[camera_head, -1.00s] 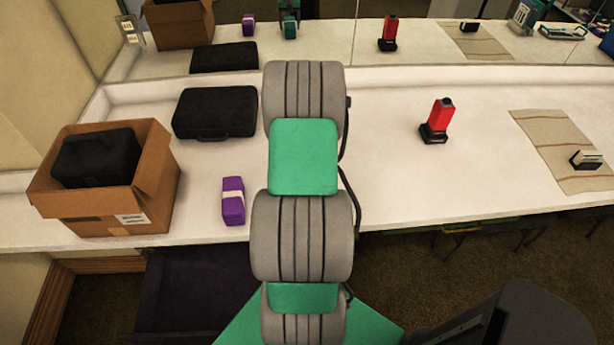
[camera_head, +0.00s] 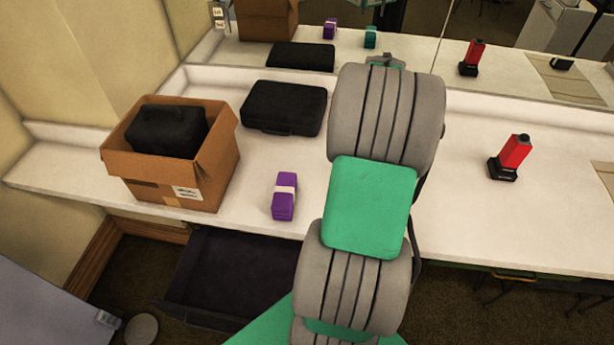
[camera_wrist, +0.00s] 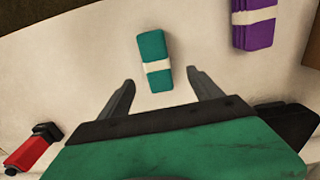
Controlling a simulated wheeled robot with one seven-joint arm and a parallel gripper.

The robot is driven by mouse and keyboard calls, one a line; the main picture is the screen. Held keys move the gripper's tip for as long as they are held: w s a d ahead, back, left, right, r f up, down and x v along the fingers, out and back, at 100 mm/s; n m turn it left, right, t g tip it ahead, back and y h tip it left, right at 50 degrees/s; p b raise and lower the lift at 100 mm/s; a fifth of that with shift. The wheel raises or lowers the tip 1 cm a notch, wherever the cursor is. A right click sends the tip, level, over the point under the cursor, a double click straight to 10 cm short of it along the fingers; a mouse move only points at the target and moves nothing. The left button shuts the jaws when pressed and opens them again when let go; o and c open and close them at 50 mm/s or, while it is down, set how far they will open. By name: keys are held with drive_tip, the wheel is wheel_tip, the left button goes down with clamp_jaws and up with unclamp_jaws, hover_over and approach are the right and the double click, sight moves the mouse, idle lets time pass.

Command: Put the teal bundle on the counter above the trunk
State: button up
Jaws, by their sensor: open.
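The teal bundle (camera_wrist: 155,62), a small block with a pale band, rests on the white counter (camera_head: 480,222) in the wrist view. In the head view my arm hides it, though its reflection shows in the mirror. My gripper (camera_wrist: 161,80) is open and empty, its two fingers apart on either side of the bundle's near end, with gaps between. My arm hides the gripper in the head view. A dark open box or drawer (camera_head: 245,270), possibly the trunk, sits below the counter's front edge; I cannot tell which it is.
A purple bundle (camera_head: 284,196) stands on the counter left of my arm. A cardboard box (camera_head: 215,165) holds a black case (camera_head: 168,132). Another black case (camera_head: 285,107) lies behind. A red and black device (camera_head: 511,158) stands to the right. A mirror (camera_head: 500,75) backs the counter.

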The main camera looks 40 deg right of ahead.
drive_tip(key=w+a+r+n+t, duration=0.1)
drive_tip(key=w+a+r, duration=0.2)
drive_tip(key=a, duration=0.2)
drive_tip(key=w+a+r+n, duration=0.2)
drive_tip(key=w+a, duration=0.1)
drive_tip(key=a, duration=0.2)
drive_tip(key=s+a+r+n+t, duration=0.1)
drive_tip(key=a+r+n, duration=0.1)
drive_tip(key=a, duration=1.1)
drive_tip(key=s+a+r+n+t, duration=0.2)
drive_tip(key=a+r+n, duration=0.1)
drive_tip(key=a, duration=1)
drive_tip(key=shift+s+n, duration=0.25)
drive_tip(key=shift+n, duration=0.65)
drive_tip(key=shift+c, duration=0.3)
